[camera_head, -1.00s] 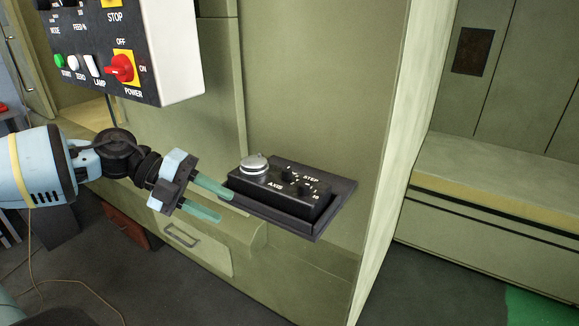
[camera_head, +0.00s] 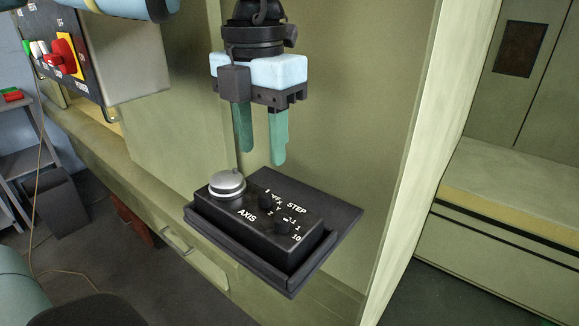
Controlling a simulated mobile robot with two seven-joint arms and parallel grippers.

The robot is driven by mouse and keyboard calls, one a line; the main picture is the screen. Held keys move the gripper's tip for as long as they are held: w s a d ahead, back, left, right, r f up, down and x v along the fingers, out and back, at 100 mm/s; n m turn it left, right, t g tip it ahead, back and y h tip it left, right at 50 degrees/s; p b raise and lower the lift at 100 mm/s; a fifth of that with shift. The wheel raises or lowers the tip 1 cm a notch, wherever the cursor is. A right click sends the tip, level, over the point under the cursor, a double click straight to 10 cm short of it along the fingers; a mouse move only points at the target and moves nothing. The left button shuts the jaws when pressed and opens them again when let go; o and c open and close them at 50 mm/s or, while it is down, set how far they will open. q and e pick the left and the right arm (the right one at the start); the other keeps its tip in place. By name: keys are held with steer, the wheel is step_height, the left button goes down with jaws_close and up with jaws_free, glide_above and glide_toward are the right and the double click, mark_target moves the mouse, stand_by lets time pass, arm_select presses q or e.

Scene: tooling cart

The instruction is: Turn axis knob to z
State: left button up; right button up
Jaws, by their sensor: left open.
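The black control box (camera_head: 230,221) has a small black axis knob (camera_head: 265,201) beside the word AXIS, with small letters around it. Its pointer is too small to read. A second small black knob, the step knob (camera_head: 283,227), sits nearer the front right, by the numbers 1 and 10. My left gripper (camera_head: 261,164) points down above the box, its two green fingers apart with nothing between them. The fingertips are above the axis knob and do not appear to touch it. My right gripper is not in view.
The box lies in a dark tray (camera_head: 343,214) fixed to the green machine. A large silver dial (camera_head: 227,184) stands on the box's left end. A panel with a red power switch (camera_head: 62,56) is at upper left. A pale wall edge (camera_head: 420,150) rises at right.

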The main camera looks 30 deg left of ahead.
mark_target(264, 193)
arm_select(q)
steer(key=shift+w+r, duration=0.1)
steer(key=shift+w, duration=0.05)
steer(key=shift+d, duration=0.1)
steer(key=shift+s, duration=0.25)
step_height(264, 193, down, 8)
steer(key=shift+r, duration=0.1)
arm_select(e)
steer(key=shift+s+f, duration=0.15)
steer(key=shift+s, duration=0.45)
arm_select(q)
jaws_close()
